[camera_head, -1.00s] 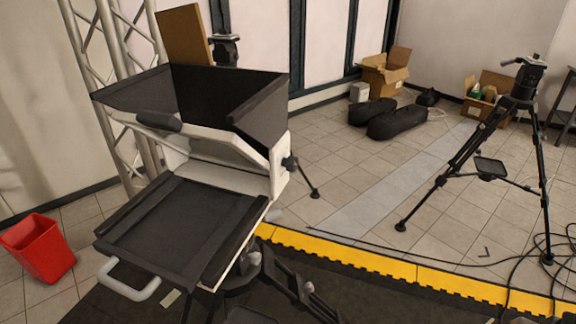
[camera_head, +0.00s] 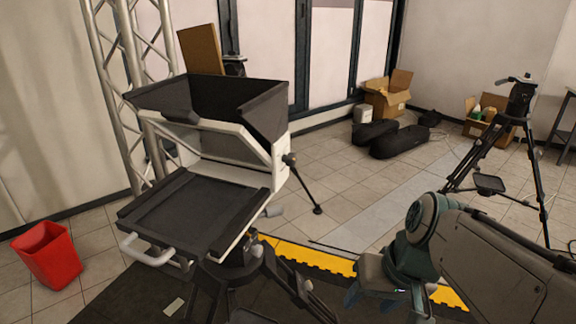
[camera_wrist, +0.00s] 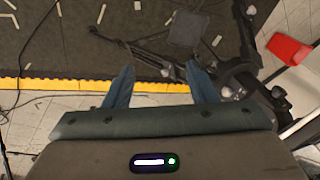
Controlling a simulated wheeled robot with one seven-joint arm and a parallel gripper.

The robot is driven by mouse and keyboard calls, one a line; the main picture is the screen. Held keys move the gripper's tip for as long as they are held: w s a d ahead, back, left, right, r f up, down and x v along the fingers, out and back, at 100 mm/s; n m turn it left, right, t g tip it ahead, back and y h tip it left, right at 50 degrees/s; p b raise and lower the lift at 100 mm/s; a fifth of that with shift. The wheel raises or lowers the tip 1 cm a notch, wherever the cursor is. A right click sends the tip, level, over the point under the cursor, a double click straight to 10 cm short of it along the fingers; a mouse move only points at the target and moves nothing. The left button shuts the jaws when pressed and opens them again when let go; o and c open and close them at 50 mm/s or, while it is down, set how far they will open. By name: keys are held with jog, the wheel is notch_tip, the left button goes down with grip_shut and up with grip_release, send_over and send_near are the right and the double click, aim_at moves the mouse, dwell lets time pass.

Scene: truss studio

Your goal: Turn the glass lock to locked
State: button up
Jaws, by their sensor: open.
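A teleprompter rig with a black hood (camera_head: 215,95), a white housing (camera_head: 225,145) and a flat dark tray (camera_head: 190,205) stands on a tripod left of centre in the head view. A dark knob (camera_head: 289,159) sits on the housing's right side, and a grey handle (camera_head: 274,211) sticks out lower down. I cannot tell for certain which part is the glass lock, or its setting. My gripper (camera_head: 384,296) is low at the right, apart from the rig. In the wrist view my gripper (camera_wrist: 160,88) is open and empty, its blue fingers spread, pointing down toward tripod legs and floor.
A red bin (camera_head: 48,255) stands at the left. Yellow edging (camera_head: 315,258) borders a dark mat. A second tripod (camera_head: 480,150), cardboard boxes (camera_head: 387,93) and black bags (camera_head: 398,142) are farther back. Tiled floor between the tripods is mostly clear.

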jog(key=w+a+y+b, duration=0.2)
jog(key=w+a+y, duration=0.1)
jog(key=w+y, duration=0.1)
jog(key=n+t+y+b, duration=0.3)
jog(key=t+y, duration=0.1)
jog(key=y, duration=0.6)
send_near(295, 161)
jog(key=p+x, duration=0.3)
jog(key=x, duration=0.5)
jog(key=shift+a, duration=0.25)
jog(key=c, duration=1)
